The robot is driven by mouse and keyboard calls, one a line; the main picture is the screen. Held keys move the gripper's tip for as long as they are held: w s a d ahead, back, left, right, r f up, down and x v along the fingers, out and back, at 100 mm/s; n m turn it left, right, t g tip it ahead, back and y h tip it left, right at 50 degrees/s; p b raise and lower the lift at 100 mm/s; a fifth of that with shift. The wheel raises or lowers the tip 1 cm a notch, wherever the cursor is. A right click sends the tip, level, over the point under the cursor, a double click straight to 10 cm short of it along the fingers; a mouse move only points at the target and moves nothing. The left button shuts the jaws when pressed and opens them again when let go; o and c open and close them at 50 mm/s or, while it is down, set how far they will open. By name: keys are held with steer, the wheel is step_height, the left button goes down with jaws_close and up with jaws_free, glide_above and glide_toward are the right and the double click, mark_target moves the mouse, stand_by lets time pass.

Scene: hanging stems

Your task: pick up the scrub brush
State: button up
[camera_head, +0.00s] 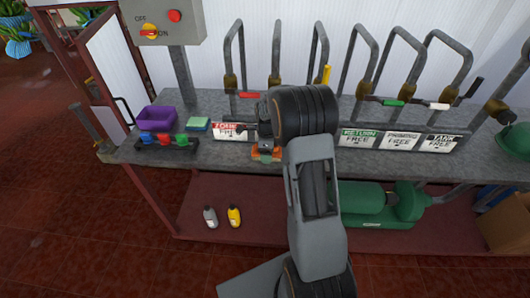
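My arm reaches from the bottom of the head view over the grey bench, and its gripper (265,146) is low over the bench's front part. A small orange-brown object (262,155), partly green, shows at the gripper's tip near the front edge. It may be the scrub brush, but it is mostly hidden and too small to identify. I cannot tell whether the gripper touches it or whether the fingers are open or shut.
The grey bench (186,163) has a purple tub (157,117), a green sponge-like block (198,124) and a small coloured valve rack at left. Bent pipes and label plates (360,139) stand behind.

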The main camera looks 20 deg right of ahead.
steer(key=c, duration=0.7)
steer(key=shift+c, duration=0.2)
steer(key=shift+r, duration=0.5)
step_height(320, 180, up, 2)
steer(key=shift+r+b, duration=0.15)
steer(key=shift+b, duration=0.3)
steer(key=s+a+r+b, duration=0.2)
steer(key=s+r, duration=0.7)
steer(key=s, duration=0.4)
steer(key=shift+s+a+r, duration=0.35)
steer(key=shift+s, duration=0.05)
